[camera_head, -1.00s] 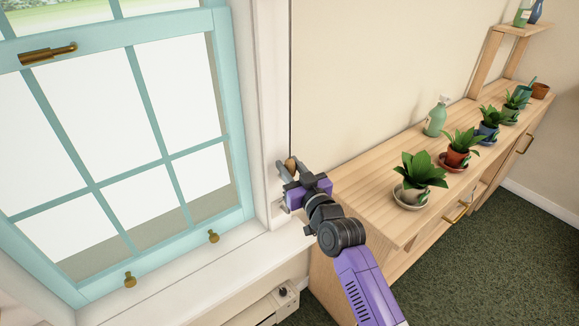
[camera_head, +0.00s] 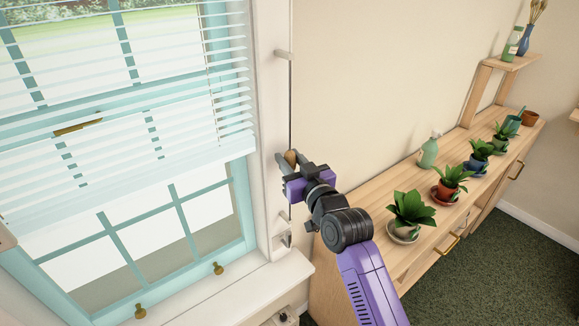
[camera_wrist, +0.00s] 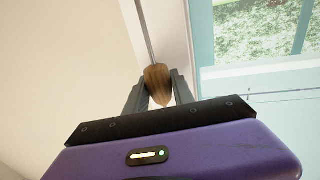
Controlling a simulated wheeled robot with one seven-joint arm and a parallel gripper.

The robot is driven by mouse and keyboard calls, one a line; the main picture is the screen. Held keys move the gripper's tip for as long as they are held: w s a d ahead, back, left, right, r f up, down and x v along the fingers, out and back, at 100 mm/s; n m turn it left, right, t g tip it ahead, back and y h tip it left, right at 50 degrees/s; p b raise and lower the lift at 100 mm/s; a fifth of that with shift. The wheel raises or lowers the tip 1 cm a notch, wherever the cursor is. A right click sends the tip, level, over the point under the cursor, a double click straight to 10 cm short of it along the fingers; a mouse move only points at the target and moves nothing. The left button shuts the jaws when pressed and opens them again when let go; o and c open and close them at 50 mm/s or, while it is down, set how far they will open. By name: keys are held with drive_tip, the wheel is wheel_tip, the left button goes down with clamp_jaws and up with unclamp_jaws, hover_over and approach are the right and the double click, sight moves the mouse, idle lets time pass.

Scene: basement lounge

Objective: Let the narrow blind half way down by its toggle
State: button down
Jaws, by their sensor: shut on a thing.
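The narrow blind (camera_head: 120,130) has white slats and hangs over the upper part of the window in the head view. Its bottom edge slopes across the picture, and the lower panes below it are uncovered. The wooden toggle (camera_head: 291,158) hangs on a thin cord (camera_head: 291,105) beside the right window frame. My gripper (camera_head: 288,160) is shut on the toggle. In the wrist view the brown toggle (camera_wrist: 157,84) sits between the two grey fingers, with the cord running up from it.
A wooden cabinet (camera_head: 372,205) with several potted plants and a green spray bottle (camera_head: 428,152) stands right of my arm. The white sill (camera_head: 230,295) runs below the window. A hook-like fitting (camera_head: 281,232) is on the frame below my gripper.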

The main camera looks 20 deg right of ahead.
sight(293, 161)
drive_tip(key=shift+r, duration=0.4)
drive_tip(key=c, duration=1.1)
unclamp_jaws()
drive_tip(key=shift+o, duration=0.2)
drive_tip(key=s, duration=0.2)
drive_tip(key=s+b, duration=0.1)
drive_tip(key=s, duration=0.1)
drive_tip(key=s+d, duration=0.1)
drive_tip(key=s, duration=0.2)
drive_tip(key=shift+f+b, duration=0.15)
drive_tip(key=shift+b, duration=0.2)
drive_tip(key=shift+s, duration=0.35)
